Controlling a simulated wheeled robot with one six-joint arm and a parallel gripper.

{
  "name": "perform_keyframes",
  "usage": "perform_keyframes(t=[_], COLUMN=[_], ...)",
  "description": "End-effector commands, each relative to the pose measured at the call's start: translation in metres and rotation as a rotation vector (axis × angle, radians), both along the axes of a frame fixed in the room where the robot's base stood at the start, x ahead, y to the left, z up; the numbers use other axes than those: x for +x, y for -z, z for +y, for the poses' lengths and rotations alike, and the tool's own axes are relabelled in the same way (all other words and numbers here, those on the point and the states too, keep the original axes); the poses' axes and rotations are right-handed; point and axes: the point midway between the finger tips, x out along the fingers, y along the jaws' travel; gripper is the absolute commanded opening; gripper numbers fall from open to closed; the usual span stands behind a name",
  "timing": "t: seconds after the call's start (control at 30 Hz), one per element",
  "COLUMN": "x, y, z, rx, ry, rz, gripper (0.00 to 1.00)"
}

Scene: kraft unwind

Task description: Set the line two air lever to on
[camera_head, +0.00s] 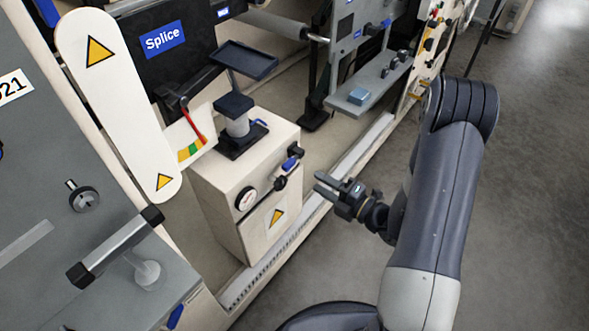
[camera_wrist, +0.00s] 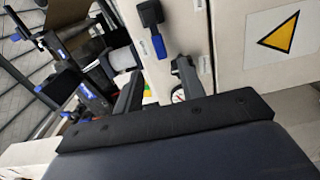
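A lever with a blue handle (camera_head: 290,163) sits on the front of the cream cabinet, between black fittings. It also shows in the wrist view (camera_wrist: 159,46), beside a black block-like fitting (camera_wrist: 150,12). I cannot read any label that names line two, and I cannot tell on from off. My gripper (camera_head: 322,184) hangs in front of the cabinet, to the right of the blue handle and apart from it. In the wrist view its two fingers (camera_wrist: 157,80) stand apart with nothing between them; the gripper is open.
The cream cabinet (camera_head: 220,190) carries a round gauge (camera_head: 246,199) and a black-topped post (camera_head: 236,104). A red lever (camera_head: 194,122) is at its back left. A grey bench (camera_head: 130,270) with a black-ended bar stands at left. The grey floor (camera_head: 530,220) is clear at right.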

Motion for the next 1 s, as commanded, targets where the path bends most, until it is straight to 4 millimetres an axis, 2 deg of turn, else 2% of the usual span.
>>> perform_keyframes(t=[0.3, 0.53, 0.7, 1.0], x=[0.031, 0.052, 0.058, 0.060], y=[0.000, 0.000, -0.001, -0.001], z=[0.043, 0.068, 0.077, 0.078], rx=[-0.002, -0.003, -0.002, -0.002], ry=[-0.008, -0.006, -0.004, -0.003], rz=[-0.005, -0.005, -0.004, -0.003], gripper=[0.38, 0.38, 0.38, 0.37])
